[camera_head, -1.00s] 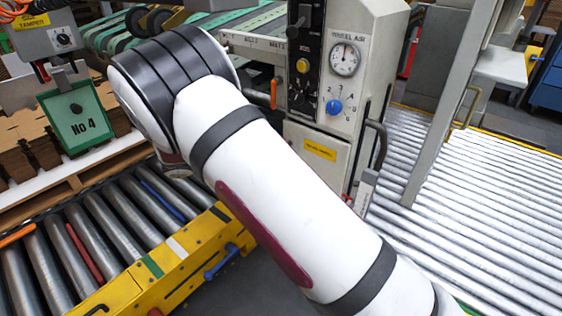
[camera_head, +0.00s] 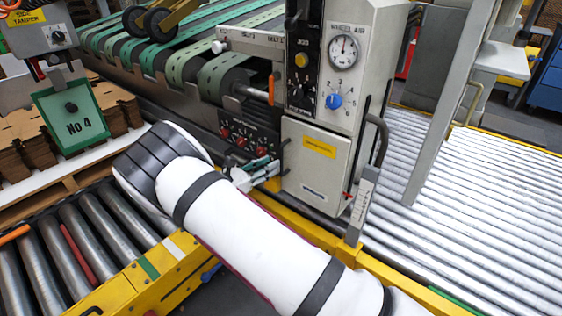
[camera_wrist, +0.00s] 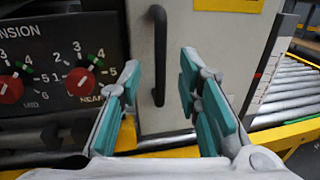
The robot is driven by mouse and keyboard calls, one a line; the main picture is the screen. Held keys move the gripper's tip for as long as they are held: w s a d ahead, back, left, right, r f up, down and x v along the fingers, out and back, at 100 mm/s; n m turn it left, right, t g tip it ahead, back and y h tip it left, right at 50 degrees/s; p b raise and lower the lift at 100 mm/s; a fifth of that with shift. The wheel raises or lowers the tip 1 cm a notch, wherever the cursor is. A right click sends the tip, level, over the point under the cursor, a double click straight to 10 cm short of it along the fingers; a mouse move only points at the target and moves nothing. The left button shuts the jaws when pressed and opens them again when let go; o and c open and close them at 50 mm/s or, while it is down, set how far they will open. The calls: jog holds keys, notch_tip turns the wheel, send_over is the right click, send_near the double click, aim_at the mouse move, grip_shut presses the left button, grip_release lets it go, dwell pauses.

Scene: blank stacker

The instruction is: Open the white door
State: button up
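The white door (camera_head: 314,170) is an off-white panel with a yellow label, low on the grey machine cabinet. It looks closed. In the wrist view the door (camera_wrist: 205,38) fills the middle, with a black vertical bar handle (camera_wrist: 159,55) near its left side. My gripper (camera_head: 258,172) is just left of the door's left edge in the head view. In the wrist view my gripper (camera_wrist: 160,85) is open and empty, its teal-padded fingers apart. The handle appears between the fingertips and beyond them. I see no contact, and the exact gap cannot be told.
A dark panel with red knobs (camera_wrist: 92,82) lies left of the door. A yellow rail (camera_head: 370,262) runs below it. A ruled upright plate (camera_head: 364,200) stands at the door's right. Roller conveyors (camera_head: 470,190) spread to the right, and more rollers (camera_head: 105,225) lie lower left.

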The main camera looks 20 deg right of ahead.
aim_at(281, 172)
jog(key=b+x, duration=0.1)
jog(key=x, duration=0.4)
jog(key=shift+w+d, duration=0.15)
jog(key=shift+d, duration=0.25)
jog(key=shift+c, duration=0.2)
grip_shut()
